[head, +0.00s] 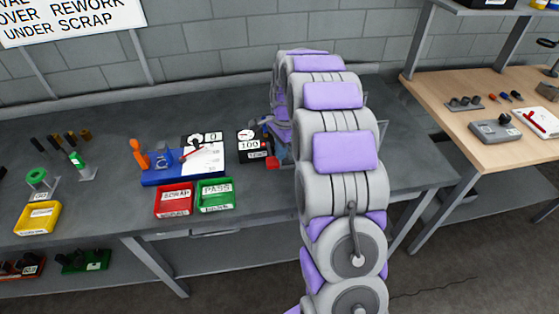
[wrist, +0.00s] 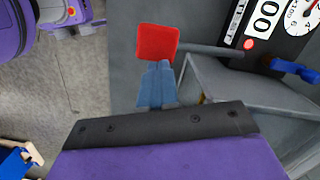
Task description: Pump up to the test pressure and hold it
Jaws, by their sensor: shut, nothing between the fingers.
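The pump tester has a black panel (head: 247,152) with a round white dial and a display reading 100, just left of my arm in the head view. In the wrist view the dial (wrist: 303,15) is cut off at the upper right, and a red lamp (wrist: 249,44) shows below the display. A red pad (wrist: 157,43) ends a dark lever rod (wrist: 205,49) that runs toward the panel; the pad also shows in the head view (head: 273,162). My gripper (wrist: 157,72) is shut and empty, its tips at the pad's near edge. I cannot tell whether they touch.
A blue fixture (head: 180,178) with a display reading 0 stands left of the tester. Red SCRAP (head: 174,211) and green PASS (head: 216,208) trays sit at the bench's front edge. A yellow tray (head: 37,229) is at far left. A wooden table (head: 460,95) stands right.

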